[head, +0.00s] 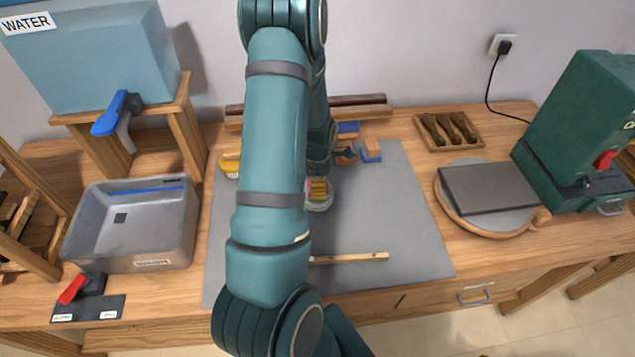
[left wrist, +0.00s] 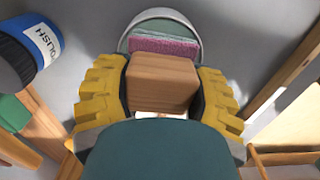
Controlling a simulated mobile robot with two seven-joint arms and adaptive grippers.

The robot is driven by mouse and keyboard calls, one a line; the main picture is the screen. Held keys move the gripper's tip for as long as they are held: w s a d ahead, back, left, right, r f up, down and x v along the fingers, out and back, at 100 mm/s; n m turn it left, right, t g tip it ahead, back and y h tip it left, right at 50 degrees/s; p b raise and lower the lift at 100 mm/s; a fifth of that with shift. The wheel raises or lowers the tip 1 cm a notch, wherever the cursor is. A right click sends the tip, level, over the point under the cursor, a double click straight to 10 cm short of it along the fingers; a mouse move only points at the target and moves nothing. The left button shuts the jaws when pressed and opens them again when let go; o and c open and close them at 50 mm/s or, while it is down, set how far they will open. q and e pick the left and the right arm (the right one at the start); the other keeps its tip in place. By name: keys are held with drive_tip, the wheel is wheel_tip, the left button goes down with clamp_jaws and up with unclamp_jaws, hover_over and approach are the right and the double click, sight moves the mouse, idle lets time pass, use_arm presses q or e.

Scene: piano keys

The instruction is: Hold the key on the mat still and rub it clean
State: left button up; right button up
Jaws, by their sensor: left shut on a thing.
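The key (head: 350,258), a long pale wooden bar, lies on the grey mat (head: 400,215). My arm hides its left end. My left gripper (head: 318,187) is up the mat from the key, at a small round dish (head: 320,207). In the left wrist view the yellow fingers of my left gripper (left wrist: 162,88) are shut on a wooden block (left wrist: 163,82). The dish (left wrist: 196,45) shows just beyond the block, with a pink pad (left wrist: 160,46) in it. I cannot tell whether the block touches the pad. My right gripper is not in view.
A polish jar (left wrist: 35,45) shows in the left wrist view. A grey basin (head: 130,262) is at left, a round board (head: 530,228) at right. The mat's right part is clear.

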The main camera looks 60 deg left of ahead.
use_arm(q)
drive_tip(key=shift+r+p, duration=2.95)
drive_tip(key=shift+r, duration=0.55)
drive_tip(key=shift+f, duration=0.1)
